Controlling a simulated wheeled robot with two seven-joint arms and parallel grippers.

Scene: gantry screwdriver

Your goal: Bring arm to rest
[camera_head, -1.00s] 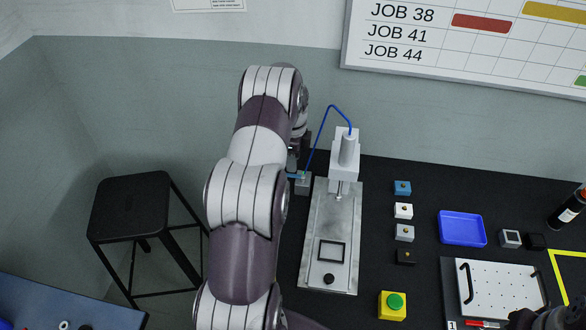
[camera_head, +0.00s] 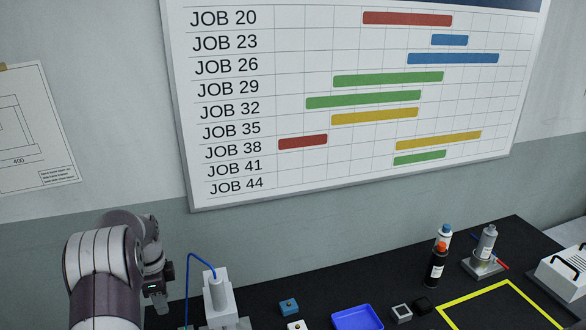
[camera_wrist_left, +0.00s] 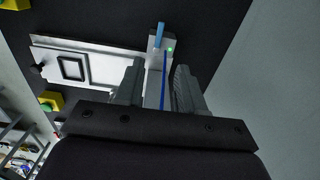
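My left arm comes in at the lower left of the head view, its left gripper (camera_head: 157,298) hanging just left of the gantry screwdriver (camera_head: 219,300). In the left wrist view, the gripper (camera_wrist_left: 157,80) has its two fingers apart, with nothing held between them. Beyond the fingers lies the gantry's metal base (camera_wrist_left: 100,68) with a black square frame. A blue lever (camera_wrist_left: 159,36) and a small green light show past the fingertips. A blue cable runs between the fingers in that view, apparently behind them. My right gripper is out of view.
A job board (camera_head: 350,100) hangs on the wall. A yellow button box (camera_wrist_left: 51,101) shows in the wrist view.

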